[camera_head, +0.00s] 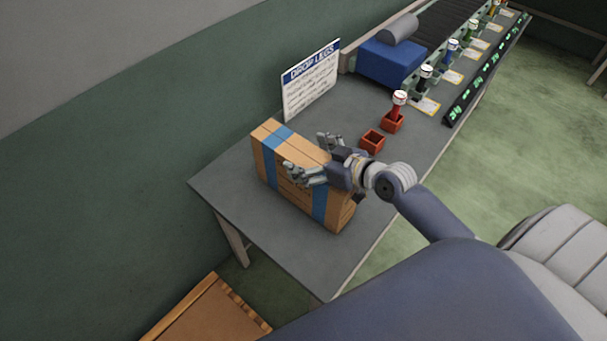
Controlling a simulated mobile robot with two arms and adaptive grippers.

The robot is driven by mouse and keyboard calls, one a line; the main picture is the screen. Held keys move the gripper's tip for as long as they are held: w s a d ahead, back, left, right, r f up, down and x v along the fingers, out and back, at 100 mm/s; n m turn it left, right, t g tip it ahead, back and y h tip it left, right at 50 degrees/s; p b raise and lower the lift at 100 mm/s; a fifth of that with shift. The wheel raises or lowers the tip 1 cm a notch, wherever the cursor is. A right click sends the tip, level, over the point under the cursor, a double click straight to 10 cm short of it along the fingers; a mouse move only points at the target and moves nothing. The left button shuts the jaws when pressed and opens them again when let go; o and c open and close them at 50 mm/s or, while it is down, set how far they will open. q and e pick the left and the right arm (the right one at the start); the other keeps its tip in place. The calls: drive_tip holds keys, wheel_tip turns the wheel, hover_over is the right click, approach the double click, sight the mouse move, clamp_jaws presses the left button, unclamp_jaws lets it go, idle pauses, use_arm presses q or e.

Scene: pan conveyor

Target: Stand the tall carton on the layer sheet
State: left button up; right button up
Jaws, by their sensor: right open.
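The tall carton (269,167), brown with two blue bands, lies with its long side along the grey table near its close end. My right gripper (308,156) is over the carton's upper long edge, its two fingers spread apart. One finger is over the carton's near face and the other is toward its far side; I cannot tell whether either touches. My left gripper is out of view. A flat brown surface with a slatted edge (212,312) shows low at the bottom left. It may bear the layer sheet, but I cannot tell.
The grey table (225,187) has free room around the carton. A "DROP LEGS" sign (311,82) stands behind it. Small red bins (372,142), a blue box (388,65) and a row of stamp-like tools (425,77) lie farther along, beside a dark conveyor (440,22).

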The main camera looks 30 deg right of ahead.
drive_tip(key=shift+s, duration=0.1)
drive_tip(key=shift+c, duration=0.6)
drive_tip(key=c, duration=1.8)
drive_tip(key=shift+r, duration=0.1)
clamp_jaws()
